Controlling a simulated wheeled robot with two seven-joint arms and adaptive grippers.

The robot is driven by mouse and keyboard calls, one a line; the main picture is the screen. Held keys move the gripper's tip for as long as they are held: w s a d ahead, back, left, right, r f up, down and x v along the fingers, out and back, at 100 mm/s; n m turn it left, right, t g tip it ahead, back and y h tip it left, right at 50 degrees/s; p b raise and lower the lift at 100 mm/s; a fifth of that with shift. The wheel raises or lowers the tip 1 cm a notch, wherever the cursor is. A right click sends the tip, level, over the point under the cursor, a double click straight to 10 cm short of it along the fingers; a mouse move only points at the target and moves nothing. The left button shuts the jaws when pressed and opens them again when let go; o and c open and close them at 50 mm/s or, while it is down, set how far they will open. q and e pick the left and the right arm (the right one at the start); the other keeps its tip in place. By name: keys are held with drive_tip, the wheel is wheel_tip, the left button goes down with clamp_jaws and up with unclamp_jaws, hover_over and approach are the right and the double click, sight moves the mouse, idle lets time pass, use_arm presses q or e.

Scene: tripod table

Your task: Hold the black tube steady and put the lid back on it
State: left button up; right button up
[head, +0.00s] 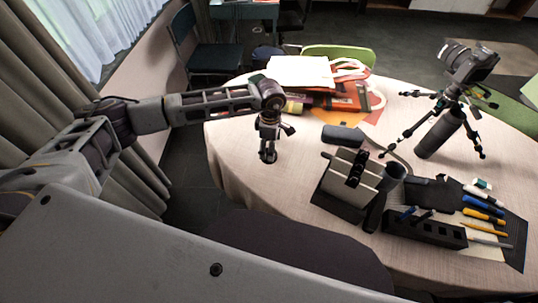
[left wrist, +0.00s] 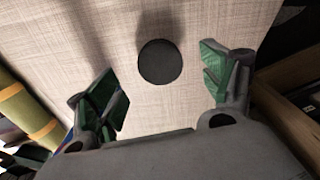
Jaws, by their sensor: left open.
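A round black disc (left wrist: 159,62), which looks like the lid, lies on the cloth-covered table in the left wrist view. My left gripper (head: 267,156) points down over the table's left part in the head view. Its green-padded fingers (left wrist: 166,84) are open, one on each side of the disc and apart from it in the picture. In the head view the disc is mostly hidden by the gripper. A black tube (head: 440,134) stands on the table at the right, by the camera tripod; its top end cannot be made out clearly. My right gripper is not in view.
A camera on a tripod (head: 466,68) stands close to the tube. An orange bag (head: 345,97) lies behind the gripper.

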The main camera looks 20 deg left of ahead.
use_arm(q)
drive_tip(key=shift+a+f, duration=0.15)
drive_tip(key=shift+f, duration=1.05)
drive_tip(key=shift+a+f, duration=0.1)
drive_tip(key=shift+f, duration=1.05)
drive_tip(key=shift+w+f, duration=0.1)
drive_tip(key=shift+f, duration=0.05)
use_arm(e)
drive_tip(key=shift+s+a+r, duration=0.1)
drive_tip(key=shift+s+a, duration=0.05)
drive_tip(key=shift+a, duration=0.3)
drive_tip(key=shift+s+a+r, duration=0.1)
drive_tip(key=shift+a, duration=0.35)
